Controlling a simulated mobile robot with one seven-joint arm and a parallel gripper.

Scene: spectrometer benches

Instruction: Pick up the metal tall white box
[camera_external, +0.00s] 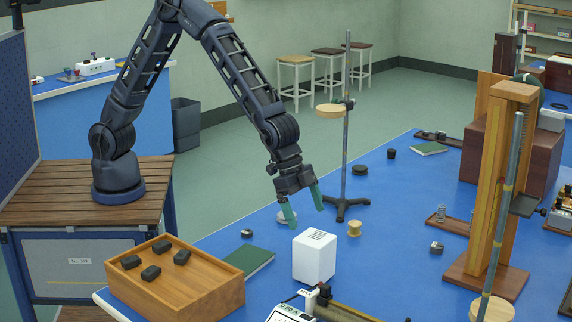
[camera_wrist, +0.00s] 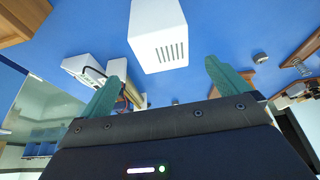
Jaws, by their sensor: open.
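The tall white box (camera_external: 314,258) stands upright on the blue bench, with dark vent slots on its top. It also shows in the wrist view (camera_wrist: 157,28), with its slotted face (camera_wrist: 171,53) toward the camera. My gripper (camera_external: 304,213) is above the bench, a little behind and above the box in the external view. Its two green fingers are apart with nothing between them. In the wrist view the fingers of my gripper (camera_wrist: 164,85) reach up on either side, below the box's slotted face. They do not appear to touch the box.
A wooden tray (camera_external: 190,290) with several black blocks and a green book (camera_external: 250,262) lie left of the box. A meter (camera_external: 290,314) is in front. A wooden spool (camera_external: 354,229) and a stand (camera_external: 345,150) are behind. A tall wooden frame (camera_external: 495,190) is at right.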

